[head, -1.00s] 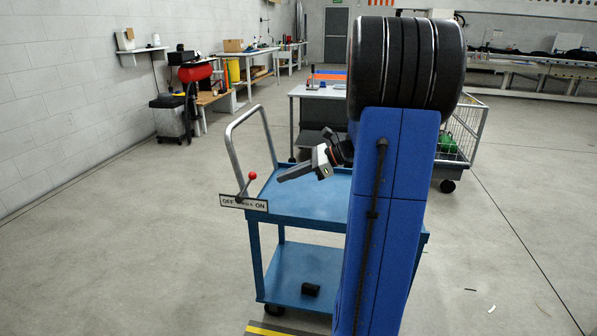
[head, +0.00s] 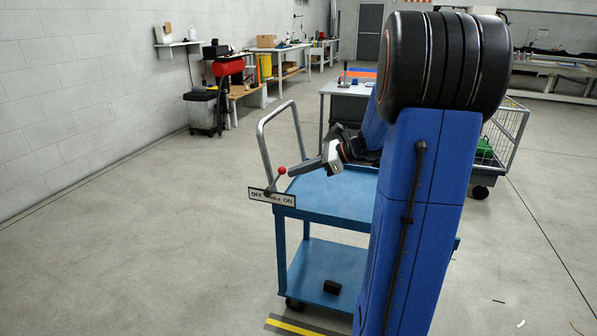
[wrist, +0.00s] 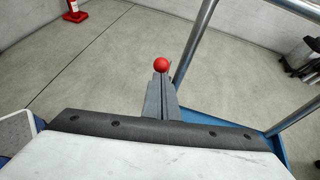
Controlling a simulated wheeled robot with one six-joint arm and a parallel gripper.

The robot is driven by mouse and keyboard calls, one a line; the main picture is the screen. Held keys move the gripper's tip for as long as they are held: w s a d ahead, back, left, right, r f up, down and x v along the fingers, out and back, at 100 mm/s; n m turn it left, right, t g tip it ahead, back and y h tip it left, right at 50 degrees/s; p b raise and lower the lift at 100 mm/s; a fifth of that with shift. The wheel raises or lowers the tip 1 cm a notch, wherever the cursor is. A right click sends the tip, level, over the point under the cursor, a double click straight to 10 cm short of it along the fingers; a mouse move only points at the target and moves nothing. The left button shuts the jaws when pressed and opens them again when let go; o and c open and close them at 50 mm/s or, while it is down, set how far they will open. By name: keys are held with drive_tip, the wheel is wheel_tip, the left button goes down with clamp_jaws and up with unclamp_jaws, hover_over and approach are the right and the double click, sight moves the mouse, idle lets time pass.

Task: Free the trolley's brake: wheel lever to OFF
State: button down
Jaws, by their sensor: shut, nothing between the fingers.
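The blue trolley (head: 325,205) stands in front of me, with a bent grey handle at its left end. A sign plate (head: 272,197) on that end reads OFF at left and ON at right. The brake lever's red ball knob (head: 282,170) leans to the right of its pivot, toward ON. My gripper (head: 291,173) is shut and empty, its fingertips close beside the knob on the right. In the wrist view the knob (wrist: 161,64) shows just past the tips of my gripper (wrist: 160,78). I cannot tell whether they touch. The lever's stem is hidden there.
The trolley handle (head: 262,140) rises behind the lever. A wire cage cart (head: 508,135) and a table (head: 345,88) stand behind. The floor to the left is clear.

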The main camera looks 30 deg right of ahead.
drive_tip(key=w+a+r+g+h, duration=0.1)
drive_tip(key=w+a+g+h, duration=0.1)
drive_tip(key=w, duration=0.1)
drive_tip(key=w+a+r+g+h, duration=0.2)
drive_tip(key=w, duration=0.1)
drive_tip(key=w+a+r+g+h, duration=0.1)
drive_tip(key=w+a+g+h, duration=0.1)
drive_tip(key=g, duration=0.1)
drive_tip(key=shift+w+a+r+m, duration=0.2)
drive_tip(key=shift+w+a+m, duration=0.2)
drive_tip(key=shift+w+a, duration=0.5)
drive_tip(key=shift+w, duration=0.1)
wheel_tip(320, 180, up, 12)
hover_over(265, 153)
drive_tip(key=s+d, duration=0.1)
drive_tip(key=s, duration=0.2)
drive_tip(key=shift+d+r, duration=0.2)
idle(0.7)
